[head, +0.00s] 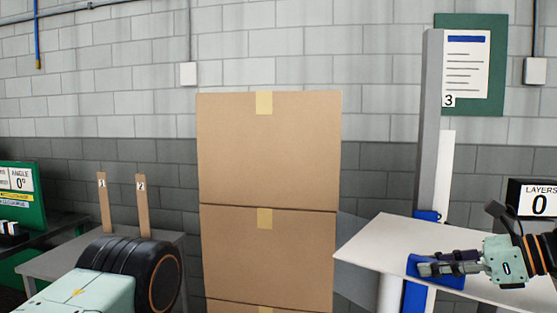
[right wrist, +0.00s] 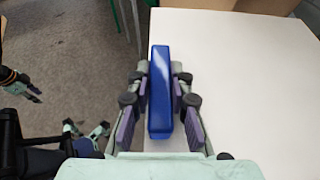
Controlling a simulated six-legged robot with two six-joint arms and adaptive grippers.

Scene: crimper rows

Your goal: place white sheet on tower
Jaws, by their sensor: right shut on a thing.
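A tower of stacked brown cardboard boxes (head: 268,150) stands in the middle of the head view, with tape on each box; its lower part runs out of the frame. The white sheet (head: 385,240) is a thin flat panel to the right of the tower, slightly tilted and below its top. It fills much of the right wrist view (right wrist: 250,80). My right gripper (head: 428,268) is shut on a blue grip (right wrist: 160,95) at the sheet. In the right wrist view the fingers (right wrist: 160,97) flank this blue grip.
A grey post (head: 432,120) marked 3 stands behind the sheet. A layers display (head: 538,198) reading 0 is at the right. A grey table (head: 65,262) with two numbered wooden strips (head: 143,205) is at the left. The space above the tower is clear.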

